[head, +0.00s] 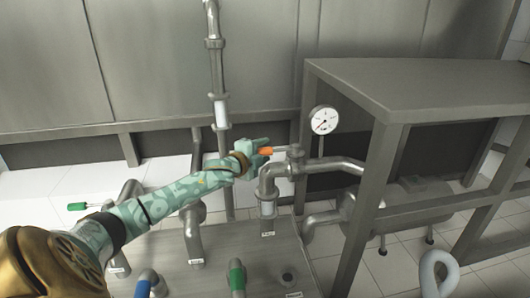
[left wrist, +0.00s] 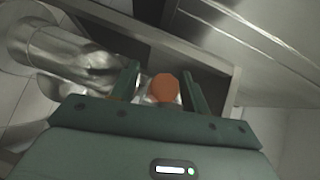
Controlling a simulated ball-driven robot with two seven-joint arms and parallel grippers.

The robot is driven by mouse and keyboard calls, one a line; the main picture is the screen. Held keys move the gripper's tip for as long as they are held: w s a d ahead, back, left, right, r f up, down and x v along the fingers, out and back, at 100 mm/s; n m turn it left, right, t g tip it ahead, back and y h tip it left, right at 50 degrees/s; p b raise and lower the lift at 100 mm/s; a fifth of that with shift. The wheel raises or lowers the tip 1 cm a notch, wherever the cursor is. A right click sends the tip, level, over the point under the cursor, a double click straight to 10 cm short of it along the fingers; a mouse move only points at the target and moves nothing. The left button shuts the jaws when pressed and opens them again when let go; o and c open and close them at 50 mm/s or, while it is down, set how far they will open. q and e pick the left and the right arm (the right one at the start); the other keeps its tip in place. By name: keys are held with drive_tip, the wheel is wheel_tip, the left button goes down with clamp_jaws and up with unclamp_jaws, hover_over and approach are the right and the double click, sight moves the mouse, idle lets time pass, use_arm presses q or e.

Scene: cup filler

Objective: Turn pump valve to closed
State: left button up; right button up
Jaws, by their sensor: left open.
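The pump valve has an orange handle (head: 265,151) on a grey pipe (head: 268,185) in the middle of the head view. The handle points left from the pipe top. My left gripper (head: 258,146) is at the handle's end. In the left wrist view, the round orange handle end (left wrist: 163,88) shows between the two fingers of my open left gripper (left wrist: 162,84), nearer the right finger, with a gap toward the left one. Whether either finger touches it, I cannot tell. My right gripper is not in view.
A pressure gauge (head: 323,120) stands behind the pipe. A grey metal table (head: 420,90) is at right. A vertical pipe (head: 220,110) rises behind my left arm.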

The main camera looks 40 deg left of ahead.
use_arm(q)
drive_tip(key=shift+w+a, duration=0.1)
drive_tip(key=shift+w, duration=0.45)
clamp_jaws()
